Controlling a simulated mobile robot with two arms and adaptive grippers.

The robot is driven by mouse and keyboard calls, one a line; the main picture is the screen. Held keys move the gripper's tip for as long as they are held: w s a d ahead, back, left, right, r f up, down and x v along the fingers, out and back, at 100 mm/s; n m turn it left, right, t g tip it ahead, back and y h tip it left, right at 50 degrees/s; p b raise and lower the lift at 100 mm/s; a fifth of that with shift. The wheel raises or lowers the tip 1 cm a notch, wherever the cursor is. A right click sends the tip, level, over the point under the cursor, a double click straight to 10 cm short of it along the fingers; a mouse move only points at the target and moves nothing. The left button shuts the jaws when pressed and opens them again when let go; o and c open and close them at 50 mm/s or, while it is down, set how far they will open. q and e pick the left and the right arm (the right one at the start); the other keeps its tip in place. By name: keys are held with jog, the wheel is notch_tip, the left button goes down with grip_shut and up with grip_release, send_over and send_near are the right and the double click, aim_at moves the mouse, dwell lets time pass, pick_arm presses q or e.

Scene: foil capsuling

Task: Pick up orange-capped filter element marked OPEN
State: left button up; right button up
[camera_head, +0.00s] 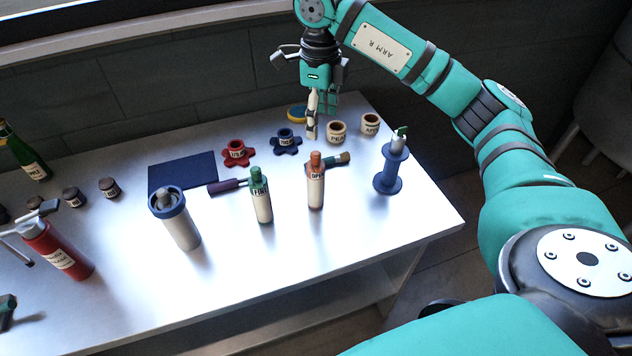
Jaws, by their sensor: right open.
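The orange-capped filter element (316,186) stands upright on the table, right of the middle, with a pale body and dark lettering that reads OPEN. A green-capped filter element (261,196) marked FINE stands upright to its left. My right gripper (313,128) hangs fingers-down over the back of the table, behind and apart from the orange-capped element. It is open. A pale slim shape shows at its fingers, and I cannot tell whether that is a finger or a thing behind. At the left edge, part of a teal gripper (6,304) shows; its jaws are unclear.
A brush (338,159) lies just behind the orange-capped element. A blue spool (389,170) stands to its right, and a blue-topped canister (176,220) to the left. Red (237,153) and blue (287,142) knobs and small pots (336,132) sit behind. The front right tabletop is clear.

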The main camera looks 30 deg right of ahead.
aim_at(319, 154)
notch_tip(319, 154, down, 11)
jog(key=p, duration=0.3)
jog(key=shift+r, duration=0.15)
jog(key=shift+w+a+f+p, duration=0.1)
jog(key=shift+f+p, duration=0.4)
notch_tip(319, 154, down, 4)
jog(key=shift+w+r+p, duration=0.15)
jog(key=shift+p, duration=0.8)
jog(key=shift+f, duration=0.4)
